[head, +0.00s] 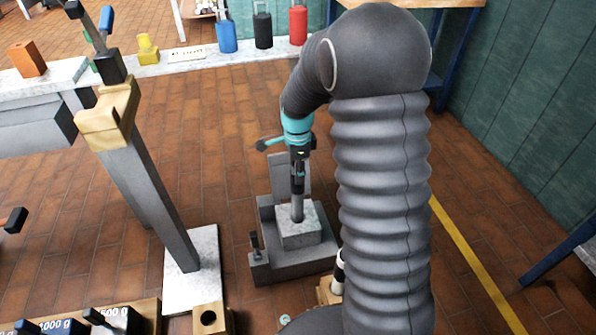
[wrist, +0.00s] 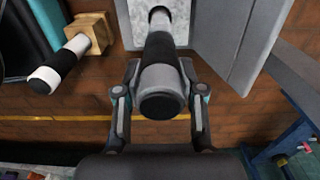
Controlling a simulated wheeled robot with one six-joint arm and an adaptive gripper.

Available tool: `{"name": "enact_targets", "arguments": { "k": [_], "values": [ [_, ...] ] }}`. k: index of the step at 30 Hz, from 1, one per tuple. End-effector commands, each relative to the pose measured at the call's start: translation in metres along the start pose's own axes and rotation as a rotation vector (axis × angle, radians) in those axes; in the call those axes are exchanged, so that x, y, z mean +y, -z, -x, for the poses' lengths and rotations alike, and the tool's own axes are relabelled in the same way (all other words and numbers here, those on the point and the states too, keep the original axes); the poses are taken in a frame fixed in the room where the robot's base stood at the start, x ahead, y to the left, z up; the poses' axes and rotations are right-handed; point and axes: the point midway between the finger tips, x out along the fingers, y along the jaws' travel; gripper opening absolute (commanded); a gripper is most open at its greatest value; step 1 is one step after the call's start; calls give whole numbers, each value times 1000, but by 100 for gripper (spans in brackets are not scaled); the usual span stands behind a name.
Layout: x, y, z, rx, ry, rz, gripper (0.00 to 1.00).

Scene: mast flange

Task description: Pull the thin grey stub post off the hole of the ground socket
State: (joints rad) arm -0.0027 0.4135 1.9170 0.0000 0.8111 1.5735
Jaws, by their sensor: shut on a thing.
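The thin grey stub post (head: 297,206) stands upright at the pale block of the ground socket (head: 301,238). My gripper (head: 299,178) comes down from above and is shut around the upper part of the post. In the wrist view, the gripper's two fingers (wrist: 160,80) lie on either side of the post (wrist: 159,48), whose dark round end faces the camera. The far end of the post meets the pale socket face (wrist: 128,22) at the dark hole. How deep it sits in the hole is hidden.
A tall grey mast (head: 152,190) with a tan cap stands on a pale plate to the left. A wooden block with a white-and-black peg (wrist: 62,62) is beside the socket. A bench (head: 190,58) with coloured items is behind. Open brick floor lies around.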

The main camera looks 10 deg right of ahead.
Motion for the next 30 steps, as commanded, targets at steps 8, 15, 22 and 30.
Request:
{"name": "enact_targets", "arguments": {
  "k": [8,15,22,30],
  "values": [
    [0,0,14,0,1,0,0],
    [0,0,25,0,1,0,0],
    [0,0,34,0,1,0,0],
    [0,0,46,0,2,0,0]
  ]
}}
